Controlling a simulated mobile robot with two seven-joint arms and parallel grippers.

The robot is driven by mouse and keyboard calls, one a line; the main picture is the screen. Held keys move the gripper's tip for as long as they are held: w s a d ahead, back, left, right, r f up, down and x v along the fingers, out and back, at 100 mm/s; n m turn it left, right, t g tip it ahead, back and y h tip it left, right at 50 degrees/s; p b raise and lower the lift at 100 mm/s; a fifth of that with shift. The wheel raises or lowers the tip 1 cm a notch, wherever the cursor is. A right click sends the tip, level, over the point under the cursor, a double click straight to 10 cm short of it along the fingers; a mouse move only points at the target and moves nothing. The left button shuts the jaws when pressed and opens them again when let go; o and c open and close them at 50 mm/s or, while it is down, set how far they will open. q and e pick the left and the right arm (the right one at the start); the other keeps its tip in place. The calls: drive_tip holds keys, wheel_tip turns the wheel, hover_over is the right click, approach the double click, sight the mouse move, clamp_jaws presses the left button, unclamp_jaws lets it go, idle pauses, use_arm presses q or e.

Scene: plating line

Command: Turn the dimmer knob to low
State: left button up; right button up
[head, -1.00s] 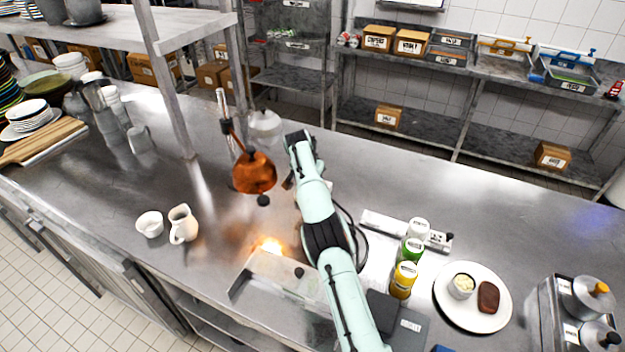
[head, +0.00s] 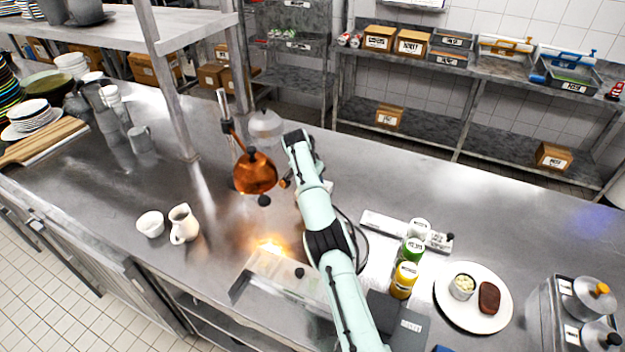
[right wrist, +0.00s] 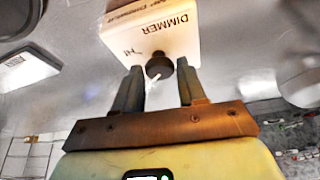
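The dimmer box (right wrist: 155,25) is white and marked DIMMER, upside down at the top of the right wrist view. Its dark round knob (right wrist: 159,66) has a pale pointer on its lower side. My right gripper (right wrist: 160,82) is open, with one finger on each side of the knob. The left finger looks very close to the knob; I cannot tell whether it touches. In the head view my right arm largely hides the dimmer and gripper. My left gripper is not in view.
A copper lamp (head: 255,173) hangs left of my right arm, above a bright glow on the steel counter (head: 215,262). A white jug (head: 183,225) and cup (head: 150,224) stand to the left. Bottles (head: 403,280) and a plate (head: 450,312) are to the right.

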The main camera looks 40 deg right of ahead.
drive_tip(key=shift+o, duration=1.1)
